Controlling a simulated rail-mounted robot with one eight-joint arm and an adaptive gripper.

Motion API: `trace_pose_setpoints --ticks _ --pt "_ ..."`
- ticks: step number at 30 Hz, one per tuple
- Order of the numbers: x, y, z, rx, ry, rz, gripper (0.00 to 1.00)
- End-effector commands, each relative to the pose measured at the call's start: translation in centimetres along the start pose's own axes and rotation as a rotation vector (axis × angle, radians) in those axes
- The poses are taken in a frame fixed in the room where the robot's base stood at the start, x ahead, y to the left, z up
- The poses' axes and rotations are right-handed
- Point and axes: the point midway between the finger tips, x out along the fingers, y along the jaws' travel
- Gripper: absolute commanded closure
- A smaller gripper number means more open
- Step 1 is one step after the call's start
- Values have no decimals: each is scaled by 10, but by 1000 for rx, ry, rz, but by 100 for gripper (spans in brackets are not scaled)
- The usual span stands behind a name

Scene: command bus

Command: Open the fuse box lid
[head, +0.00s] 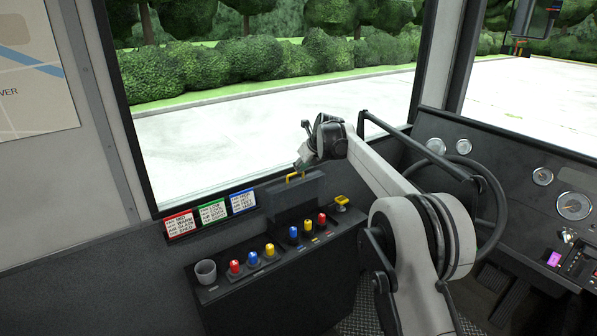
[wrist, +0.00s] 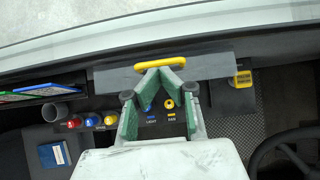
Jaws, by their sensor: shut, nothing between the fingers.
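The fuse box lid (head: 292,197) is a dark grey panel with a yellow handle (head: 294,177) along its top edge. It appears raised, standing behind knobs on the console. In the wrist view the lid (wrist: 215,66) reaches out on both sides of my gripper, and its yellow handle (wrist: 188,61) lies across the fingertips. My gripper (wrist: 159,70) has its green fingers shut, tips together and empty, right at the handle's near side. Whether they touch it I cannot tell. In the head view my gripper (head: 301,163) is just above the handle.
Red, blue and yellow knobs (head: 254,258) and a grey cup (head: 206,271) stand on the console. A yellow switch (head: 342,201) sits right of the lid. Three label cards (head: 212,210) are on the wall. The window is behind; the steering wheel (head: 478,215) is at right.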

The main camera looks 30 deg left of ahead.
Motion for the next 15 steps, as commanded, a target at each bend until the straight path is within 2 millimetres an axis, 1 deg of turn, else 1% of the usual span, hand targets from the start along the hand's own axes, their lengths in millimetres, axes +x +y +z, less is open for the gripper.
trace_pose_setpoints --ticks 1,15 --pt "-8 0 0 0 0 0 100" --pt "-76 0 0 1 0 -1 100"
